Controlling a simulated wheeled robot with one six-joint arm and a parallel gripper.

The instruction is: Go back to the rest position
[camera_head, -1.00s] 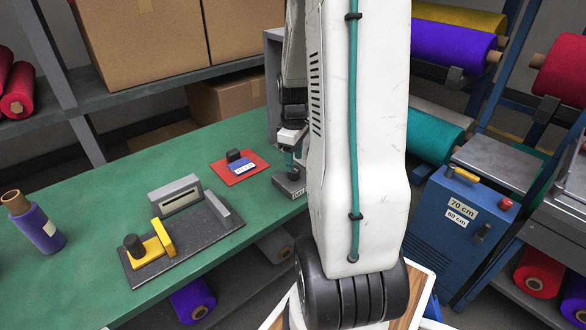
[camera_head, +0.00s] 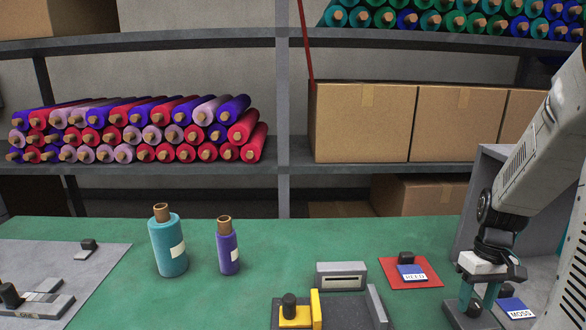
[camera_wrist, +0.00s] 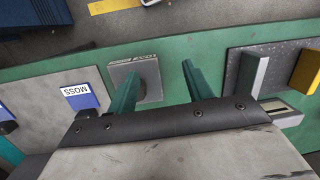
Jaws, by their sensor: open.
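My gripper (camera_head: 479,299) is at the right of the green table in the head view, pointing down. Its two teal fingers are apart with nothing held between them. In the wrist view the open fingers (camera_wrist: 159,70) show over the green table top. A small grey labelled block (camera_wrist: 137,78) lies beneath, partly hidden by the left finger. In the head view this grey block (camera_head: 462,317) shows low beside the fingers. My white arm comes in from the right edge.
A blue MOSS card (camera_head: 517,308) lies right of my gripper, and a red mat (camera_head: 411,271) with a REED card lies left. A dark fixture (camera_head: 343,316), a purple roll (camera_head: 228,252) and a teal roll (camera_head: 169,246) stand further left. Shelves (camera_head: 200,168) rise behind.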

